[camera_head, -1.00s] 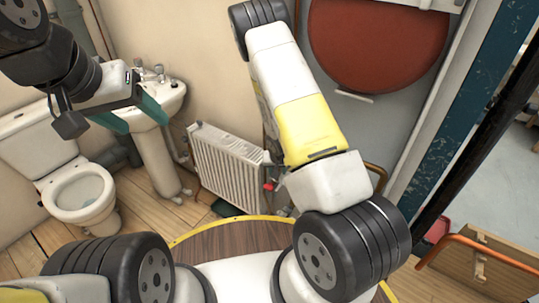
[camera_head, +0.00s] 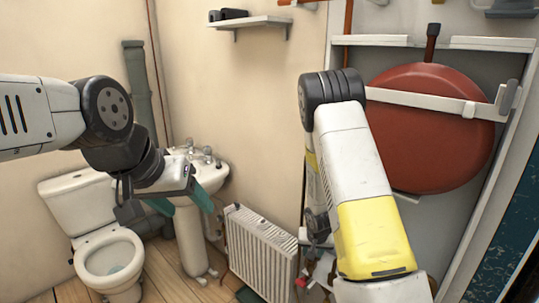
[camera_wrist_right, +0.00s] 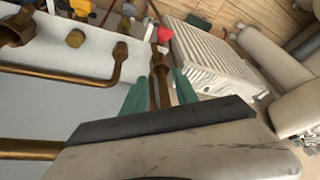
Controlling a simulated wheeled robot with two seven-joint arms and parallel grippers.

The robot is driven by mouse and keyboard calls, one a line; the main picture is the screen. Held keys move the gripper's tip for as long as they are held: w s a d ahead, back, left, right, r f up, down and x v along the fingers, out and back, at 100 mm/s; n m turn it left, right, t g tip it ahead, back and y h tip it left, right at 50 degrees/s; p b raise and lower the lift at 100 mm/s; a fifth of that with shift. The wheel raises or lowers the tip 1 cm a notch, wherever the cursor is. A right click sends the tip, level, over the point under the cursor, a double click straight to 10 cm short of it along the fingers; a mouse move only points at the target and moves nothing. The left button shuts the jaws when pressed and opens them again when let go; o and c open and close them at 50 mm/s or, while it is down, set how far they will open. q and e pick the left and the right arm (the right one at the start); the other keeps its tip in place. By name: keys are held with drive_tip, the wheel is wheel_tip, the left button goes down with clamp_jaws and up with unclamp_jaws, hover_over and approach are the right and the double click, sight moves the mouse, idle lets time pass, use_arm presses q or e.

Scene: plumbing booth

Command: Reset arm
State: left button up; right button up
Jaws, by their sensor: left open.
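My left arm comes in from the left in the head view. Its gripper (camera_head: 180,203) is open and empty, with teal fingers apart in front of the white washbasin (camera_head: 212,178). My right arm, white and yellow, reaches toward the wall beside the red round tank (camera_head: 425,150); its gripper is mostly hidden behind the arm there. In the right wrist view the right gripper (camera_wrist_right: 160,84) has its teal fingers spread. A copper pipe (camera_wrist_right: 159,68) with a red-handled valve (camera_wrist_right: 164,35) shows between and beyond them; contact cannot be told.
A white radiator (camera_head: 262,250) stands near my right arm and shows close by in the wrist view (camera_wrist_right: 205,58). A toilet (camera_head: 108,250) is at the left. A shelf (camera_head: 250,21) is on the wall. Copper pipework (camera_wrist_right: 95,75) lies beside the right gripper.

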drive_tip(key=s+a+r+y, duration=0.1)
drive_tip(key=s+r, duration=0.2)
drive_tip(key=r, duration=0.9)
drive_tip(key=s+r+y, duration=0.1)
drive_tip(key=s+r, duration=0.2)
drive_tip(key=r, duration=0.8)
drive_tip(key=s+a+r+n, duration=0.1)
drive_tip(key=s+r, duration=0.6)
drive_tip(key=s, duration=0.2)
drive_tip(key=s+r+n+t, duration=0.1)
drive_tip(key=s+r, duration=0.6)
drive_tip(key=s, duration=0.3)
drive_tip(key=shift+a+r+n+t+y, duration=0.3)
drive_tip(key=shift+a+n+y, duration=0.1)
